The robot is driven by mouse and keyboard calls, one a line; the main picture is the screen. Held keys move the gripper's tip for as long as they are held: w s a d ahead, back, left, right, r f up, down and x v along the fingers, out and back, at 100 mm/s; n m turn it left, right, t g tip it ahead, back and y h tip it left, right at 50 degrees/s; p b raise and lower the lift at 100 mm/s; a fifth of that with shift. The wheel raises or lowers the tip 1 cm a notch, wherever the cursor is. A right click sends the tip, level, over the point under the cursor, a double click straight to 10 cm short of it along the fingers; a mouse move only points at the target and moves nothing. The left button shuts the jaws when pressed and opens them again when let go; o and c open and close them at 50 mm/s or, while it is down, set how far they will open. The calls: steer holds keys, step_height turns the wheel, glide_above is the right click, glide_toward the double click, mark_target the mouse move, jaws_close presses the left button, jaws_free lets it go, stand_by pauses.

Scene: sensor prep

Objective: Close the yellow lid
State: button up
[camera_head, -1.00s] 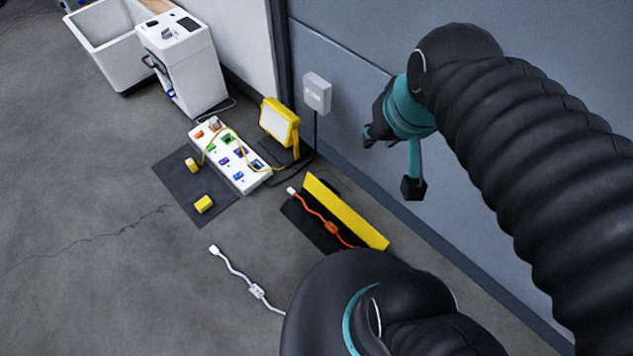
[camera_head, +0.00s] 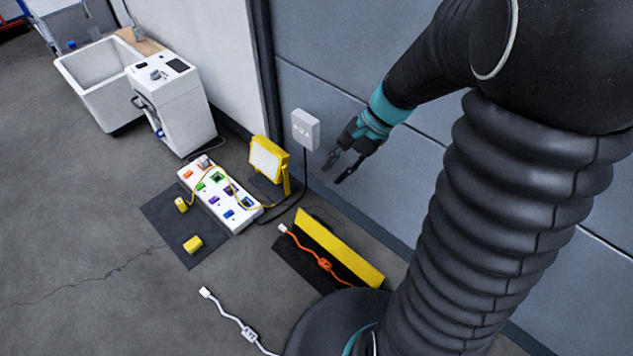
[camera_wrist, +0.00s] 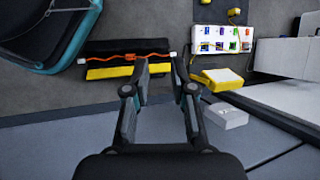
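The yellow lid (camera_head: 340,247) stands raised along the wall side of a black box (camera_head: 301,262) on the floor. An orange cable (camera_head: 318,258) with a white plug lies along the box. In the wrist view the lid (camera_wrist: 110,72) shows as a yellow strip beyond the fingers, with the black box (camera_wrist: 100,46) and orange cable above it. My gripper (camera_head: 338,172) is open and empty, in the air near the wall, above and apart from the lid. Its two fingers (camera_wrist: 160,70) are spread in the wrist view. My arm hides part of the floor near the box.
A yellow work lamp (camera_head: 268,160) and grey wall box (camera_head: 306,129) stand behind. A white cable (camera_head: 229,316) lies in front. Open floor is at left.

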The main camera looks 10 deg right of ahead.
steer(key=w+d+f+m+y, duration=0.1)
steer(key=w+f+m+y, duration=0.1)
steer(key=w+f+m, duration=0.3)
steer(key=w+d+f+m+t+y+b, duration=0.1)
steer(key=d+f+m+y, duration=0.1)
steer(key=f, duration=0.6)
steer(key=w+d+f+m+y, duration=0.1)
steer(key=w+f+m+y, duration=0.1)
steer(key=w+f+m, duration=0.3)
steer(key=d+f+m+t+b, duration=0.1)
steer(key=d+f+m+t, duration=0.45)
steer(key=f, duration=0.95)
steer(key=d+f+m+t+b, duration=0.1)
steer(key=f+m+t, duration=0.2)
steer(key=f+m, duration=0.9)
steer(key=w+a+f+n, duration=0.1)
steer(key=w+a, duration=0.1)
steer(key=a, duration=0.1)
steer(key=w+a+f, duration=0.2)
steer(key=a, duration=0.1)
steer(key=w+a+f+n, duration=0.1)
steer(key=w+a+f, duration=0.1)
steer(key=a, duration=0.1)
steer(key=shift+w+a+f+n, duration=0.1)
steer(key=shift+w+a+n, duration=0.05)
steer(key=shift+a+n, duration=0.15)
steer(key=shift+c, duration=0.3)
jaws_close()
